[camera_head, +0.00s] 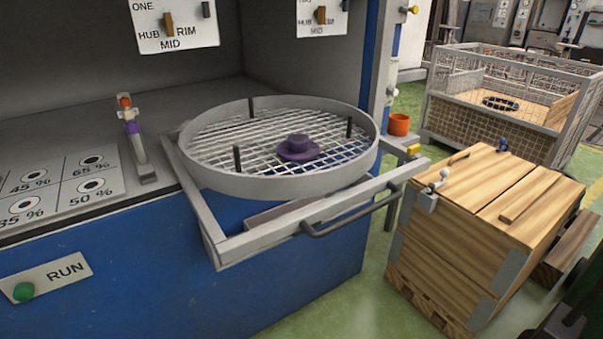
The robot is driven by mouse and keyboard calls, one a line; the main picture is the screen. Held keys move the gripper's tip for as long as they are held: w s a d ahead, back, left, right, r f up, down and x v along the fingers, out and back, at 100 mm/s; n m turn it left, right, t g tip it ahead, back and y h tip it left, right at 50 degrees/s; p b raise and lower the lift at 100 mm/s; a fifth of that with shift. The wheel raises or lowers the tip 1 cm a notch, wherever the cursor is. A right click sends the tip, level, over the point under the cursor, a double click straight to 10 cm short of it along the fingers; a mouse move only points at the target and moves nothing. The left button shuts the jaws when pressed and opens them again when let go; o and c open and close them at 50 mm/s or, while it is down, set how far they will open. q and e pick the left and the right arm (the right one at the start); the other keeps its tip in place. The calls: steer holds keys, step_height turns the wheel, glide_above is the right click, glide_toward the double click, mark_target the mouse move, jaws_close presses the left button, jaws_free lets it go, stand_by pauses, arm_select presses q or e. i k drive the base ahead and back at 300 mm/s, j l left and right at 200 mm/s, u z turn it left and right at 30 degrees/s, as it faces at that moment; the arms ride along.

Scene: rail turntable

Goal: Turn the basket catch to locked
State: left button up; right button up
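A round grey basket (215,179) with a mesh floor sits on a pulled-out rail frame (262,238) in front of the blue machine. A purple knob (297,147) stands at the middle of the mesh, with several short dark pegs around it. A small lever-like fitting (131,126) with orange and purple parts stands left of the basket. A yellow piece (413,150) is at the frame's right corner. No label tells which part is the basket catch, and I cannot read a locked or unlocked position. Neither of my grippers is in view.
A dark bar handle (352,214) juts from the frame's front. A wooden crate (480,215) stands close on the right, a wire cage (515,95) behind it. A RUN panel with a green button (23,291) is at lower left. An orange cup (399,124) is behind the basket.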

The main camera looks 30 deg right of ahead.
mark_target(412, 151)
steer(key=z, duration=1.55)
